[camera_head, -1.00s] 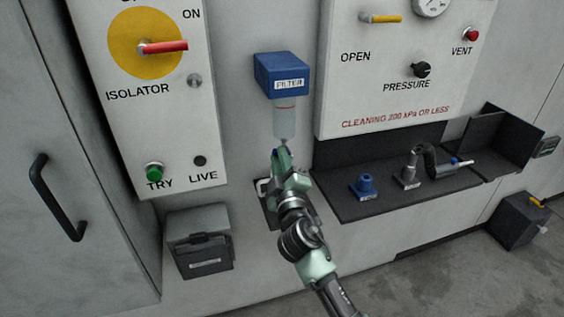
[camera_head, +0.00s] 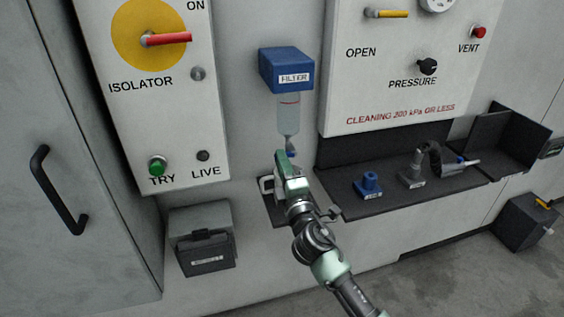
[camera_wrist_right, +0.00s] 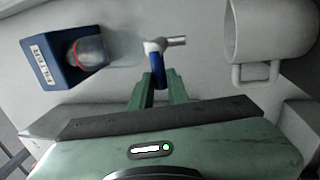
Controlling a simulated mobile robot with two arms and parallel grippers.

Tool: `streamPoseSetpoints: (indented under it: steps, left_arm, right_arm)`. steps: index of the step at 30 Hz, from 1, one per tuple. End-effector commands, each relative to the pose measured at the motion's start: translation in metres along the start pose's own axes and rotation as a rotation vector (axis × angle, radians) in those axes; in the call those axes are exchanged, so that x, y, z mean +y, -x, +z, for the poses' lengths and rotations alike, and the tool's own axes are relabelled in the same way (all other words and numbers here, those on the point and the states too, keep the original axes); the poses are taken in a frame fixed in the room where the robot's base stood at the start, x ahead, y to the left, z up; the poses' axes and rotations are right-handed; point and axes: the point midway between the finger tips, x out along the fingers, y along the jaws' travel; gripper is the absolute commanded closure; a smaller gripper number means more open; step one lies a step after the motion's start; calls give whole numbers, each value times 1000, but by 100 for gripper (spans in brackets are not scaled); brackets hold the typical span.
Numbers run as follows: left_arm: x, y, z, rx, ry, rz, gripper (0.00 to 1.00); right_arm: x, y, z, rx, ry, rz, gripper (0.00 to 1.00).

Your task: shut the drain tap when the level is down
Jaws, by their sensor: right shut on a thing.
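The filter has a blue head (camera_head: 286,70) and a clear bowl (camera_head: 288,113) with a red line around it. I cannot make out a liquid level. The drain tap is a small metal fitting under the bowl with a blue lever (camera_wrist_right: 157,72); in the head view only a bit of blue (camera_head: 291,154) shows beside my fingertips. My right gripper (camera_head: 281,157) is at the tap just below the bowl. In the wrist view its green fingers (camera_wrist_right: 158,88) are shut on the blue lever. My left gripper is not in view.
A dark shelf (camera_head: 365,207) with small fittings is at right. A grey box (camera_head: 203,240) hangs lower left, below the isolator panel (camera_head: 177,110).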

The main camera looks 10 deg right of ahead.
Motion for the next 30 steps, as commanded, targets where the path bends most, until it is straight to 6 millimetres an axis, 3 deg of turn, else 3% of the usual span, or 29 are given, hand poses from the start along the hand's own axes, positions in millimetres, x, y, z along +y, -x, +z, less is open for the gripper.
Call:
streamPoseSetpoints:
  steps: [12,13,15,25,30]
  left_arm:
    - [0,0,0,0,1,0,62]
    - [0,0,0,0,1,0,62]
    - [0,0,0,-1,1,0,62]
    - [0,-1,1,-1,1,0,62]
    - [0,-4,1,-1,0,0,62]
  right_arm:
    - [-4,1,-1,4,10,-5,100]
    - [-4,1,-1,4,10,-5,78]
    - [-3,1,-1,3,9,-5,62]
    - [-2,2,0,2,8,-2,62]
    - [-4,23,-1,4,8,-4,62]
